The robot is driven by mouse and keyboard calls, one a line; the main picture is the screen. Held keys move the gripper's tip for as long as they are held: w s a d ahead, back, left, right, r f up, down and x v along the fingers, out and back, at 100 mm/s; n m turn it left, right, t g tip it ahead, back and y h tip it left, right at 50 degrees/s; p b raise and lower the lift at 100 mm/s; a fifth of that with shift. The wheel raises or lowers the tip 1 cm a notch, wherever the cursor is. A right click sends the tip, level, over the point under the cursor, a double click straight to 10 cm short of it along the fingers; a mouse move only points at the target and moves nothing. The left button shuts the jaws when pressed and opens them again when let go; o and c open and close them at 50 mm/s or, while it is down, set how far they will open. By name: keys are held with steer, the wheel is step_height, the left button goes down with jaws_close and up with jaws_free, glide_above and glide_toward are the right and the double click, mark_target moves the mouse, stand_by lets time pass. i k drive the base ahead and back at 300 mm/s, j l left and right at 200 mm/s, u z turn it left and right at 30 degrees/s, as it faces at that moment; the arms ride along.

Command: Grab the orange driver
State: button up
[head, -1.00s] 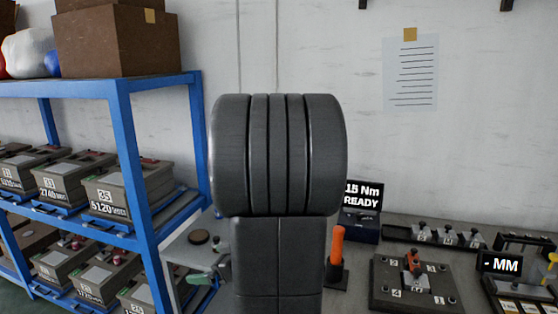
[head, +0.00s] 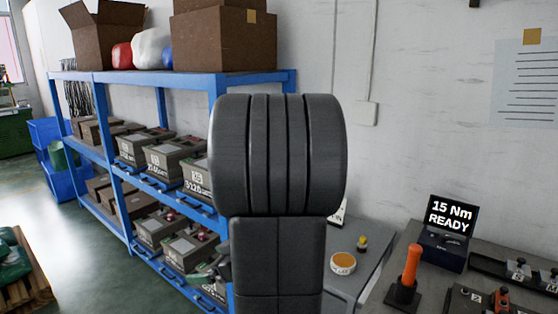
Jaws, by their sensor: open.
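The orange driver (head: 412,262) stands upright in a small black stand on the grey bench at the lower right of the head view. Its orange handle points up, and its lower end is hidden in the stand. My gripper (head: 207,273) shows only in small part, at the left edge of my dark arm link. It is open, well to the left of the driver and apart from it. Most of it is hidden behind the arm.
A display reading "15 Nm READY" (head: 450,215) stands behind the driver. A dark fixture plate (head: 462,303) lies to its right. A blue rack (head: 130,225) with heavy boxes fills the left side.

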mark_target(415, 250)
steer(key=l+u, duration=0.2)
steer(key=u, duration=0.15)
steer(key=k+l, duration=0.1)
steer(key=l, duration=0.2)
steer(key=k+l, duration=0.15)
steer(key=l, duration=0.15)
steer(key=k+l, duration=0.1)
steer(key=l, duration=0.25)
steer(key=k+l, duration=0.15)
steer(key=l, duration=0.15)
